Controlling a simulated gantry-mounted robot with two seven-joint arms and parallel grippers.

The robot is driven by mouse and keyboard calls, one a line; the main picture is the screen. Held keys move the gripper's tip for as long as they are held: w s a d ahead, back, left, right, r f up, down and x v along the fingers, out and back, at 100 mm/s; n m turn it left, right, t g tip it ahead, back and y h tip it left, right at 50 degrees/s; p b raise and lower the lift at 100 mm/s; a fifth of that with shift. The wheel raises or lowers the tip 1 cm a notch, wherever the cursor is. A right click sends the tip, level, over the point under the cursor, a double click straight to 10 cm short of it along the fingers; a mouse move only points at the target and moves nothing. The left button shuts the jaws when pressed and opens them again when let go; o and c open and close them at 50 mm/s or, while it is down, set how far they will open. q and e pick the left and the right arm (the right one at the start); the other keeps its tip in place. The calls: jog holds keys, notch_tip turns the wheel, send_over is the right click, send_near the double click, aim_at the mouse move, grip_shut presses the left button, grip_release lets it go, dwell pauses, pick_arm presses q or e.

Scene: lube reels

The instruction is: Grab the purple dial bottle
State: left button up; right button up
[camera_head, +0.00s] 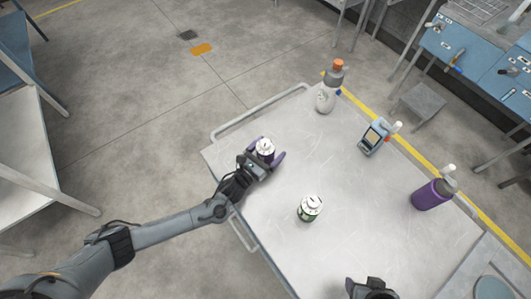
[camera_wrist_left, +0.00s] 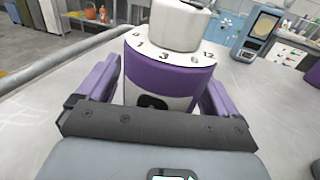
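The purple dial bottle (camera_head: 265,151) stands upright near the table's left edge, with a white cap and a white dial ring with numbers. In the left wrist view the bottle (camera_wrist_left: 168,75) fills the middle, its purple and white body between the fingers. My left gripper (camera_head: 266,152) has its purple fingers on either side of the bottle. The left wrist view shows the gripper (camera_wrist_left: 160,92) with a narrow gap beside the bottle's lower body, so it looks open. My right gripper (camera_head: 371,289) shows only partly at the bottom edge; its finger opening is unclear.
A green-labelled dial bottle (camera_head: 310,207) stands mid-table. A clear bottle with an orange cap (camera_head: 326,98), a blue handheld device (camera_head: 374,136) and a larger purple bottle (camera_head: 431,195) stand along the far side. The table (camera_head: 330,165) is bare between them; a rail (camera_head: 259,110) runs along its edge.

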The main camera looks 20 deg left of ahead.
pick_arm(q)
jog(key=c, duration=1.1)
jog(key=shift+c, duration=0.2)
